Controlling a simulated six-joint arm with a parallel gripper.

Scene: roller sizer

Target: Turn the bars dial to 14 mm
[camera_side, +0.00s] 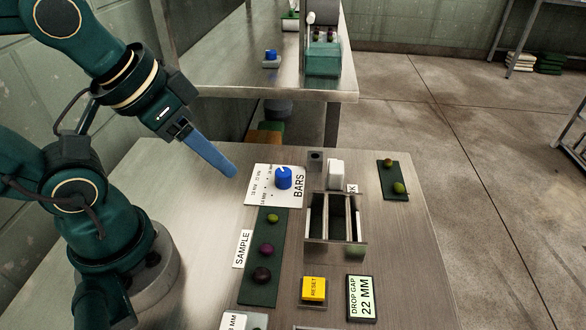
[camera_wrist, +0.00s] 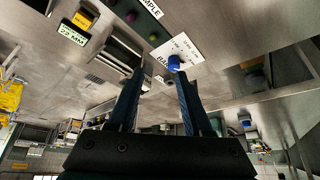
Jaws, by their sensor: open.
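The bars dial is a blue knob (camera_side: 284,178) on a white plate (camera_side: 262,196) marked BARS, with mm marks along its left side. A light line shows on top of the knob, but I cannot tell which mark it points to. The knob also shows in the wrist view (camera_wrist: 174,63), near the right fingertip. The display (camera_side: 361,298) reads DROP GAP 22 MM. My gripper (camera_side: 233,172) is open and empty, above the table to the left of the knob and apart from it. In the wrist view my gripper (camera_wrist: 161,74) has its two fingers spread.
A dark green SAMPLE strip (camera_side: 260,289) with several olives lies in front of the dial plate. The metal bar frame (camera_side: 312,220) and a white block (camera_side: 335,173) stand right of the dial. A yellow RESET button (camera_side: 314,288) is nearer the front. Another bench stands behind.

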